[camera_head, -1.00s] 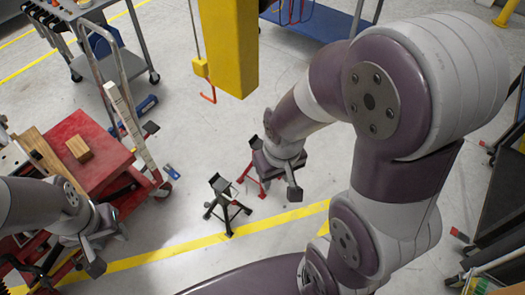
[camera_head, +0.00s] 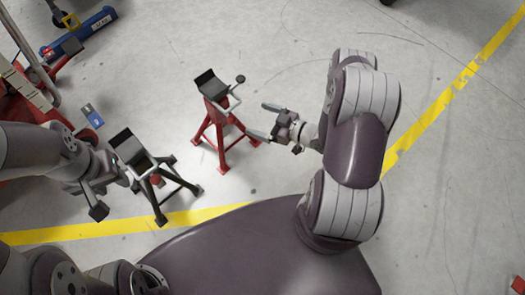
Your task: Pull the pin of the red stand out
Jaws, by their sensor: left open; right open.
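The red stand (camera_head: 214,132) stands upright on the floor at upper centre, with a black saddle on top. A pale bent rod shows beside its top, and a black knob sits to its upper right. I cannot make out the pin clearly. My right gripper (camera_head: 264,120) is open, just right of the red stand, with its fingers pointing left at it; it is empty. My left gripper (camera_head: 110,188) is open at the left, close to the black stand (camera_head: 152,172); I cannot tell whether they touch.
The black stand is left of and nearer than the red stand. A blue jack (camera_head: 82,30) lies at the upper left, beside red equipment (camera_head: 22,95). A small blue item (camera_head: 92,116) is on the floor.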

